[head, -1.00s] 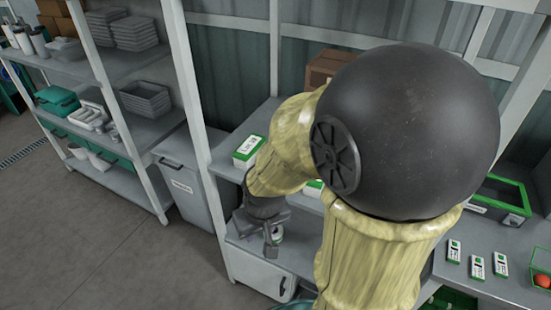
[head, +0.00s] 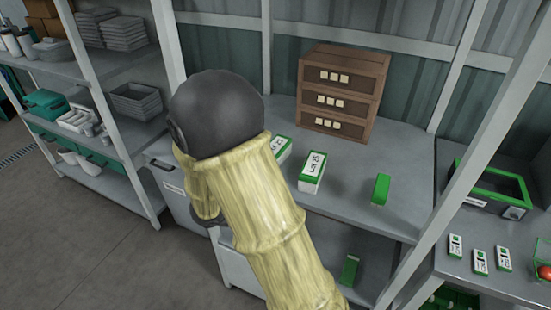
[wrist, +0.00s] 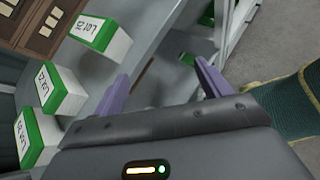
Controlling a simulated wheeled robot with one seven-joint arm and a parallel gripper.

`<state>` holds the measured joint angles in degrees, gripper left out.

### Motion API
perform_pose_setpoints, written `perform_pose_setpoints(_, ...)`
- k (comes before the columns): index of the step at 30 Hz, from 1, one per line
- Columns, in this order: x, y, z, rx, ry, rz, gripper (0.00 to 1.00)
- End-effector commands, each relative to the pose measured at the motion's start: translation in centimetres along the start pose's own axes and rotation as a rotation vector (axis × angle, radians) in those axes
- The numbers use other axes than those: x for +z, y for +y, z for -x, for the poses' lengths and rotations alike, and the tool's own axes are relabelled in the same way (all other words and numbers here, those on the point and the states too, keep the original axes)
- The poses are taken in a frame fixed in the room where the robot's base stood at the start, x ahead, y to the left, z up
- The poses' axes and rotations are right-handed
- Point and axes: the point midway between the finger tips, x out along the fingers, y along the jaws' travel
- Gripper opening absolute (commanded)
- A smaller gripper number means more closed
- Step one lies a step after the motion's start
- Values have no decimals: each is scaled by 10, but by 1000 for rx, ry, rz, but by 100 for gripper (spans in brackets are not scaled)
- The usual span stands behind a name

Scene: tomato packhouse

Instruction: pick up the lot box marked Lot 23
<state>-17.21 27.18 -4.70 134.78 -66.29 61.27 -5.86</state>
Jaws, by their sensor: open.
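White and green lot boxes stand on the grey shelf. In the head view one box (head: 312,170) has a label like "Lot 25", another box (head: 281,148) stands partly behind my arm, and a green-topped box (head: 381,188) stands apart to the right. The wrist view shows three labelled boxes: an upper one (wrist: 97,38), a middle one (wrist: 60,92) and a lower one (wrist: 36,138).
A brown drawer cabinet (head: 342,100) stands at the back of the shelf. Another green box (head: 349,270) lies on the level below. A shelf post stands at the right, with a green-rimmed crate (head: 523,180) beyond it. The shelf between the boxes is clear.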

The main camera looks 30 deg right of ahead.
Motion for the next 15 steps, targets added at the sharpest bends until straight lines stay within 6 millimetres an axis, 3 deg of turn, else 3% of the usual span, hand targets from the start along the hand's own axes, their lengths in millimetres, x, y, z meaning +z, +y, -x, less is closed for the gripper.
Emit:
perform_pose_setpoints(4, -19, 53, 6, 257, -211, 214, 76)
perform_pose_setpoints(9, -43, 104, 34, 523, -402, 365, 76)
perform_pose_setpoints(15, -55, 123, 52, 641, -478, 413, 76)
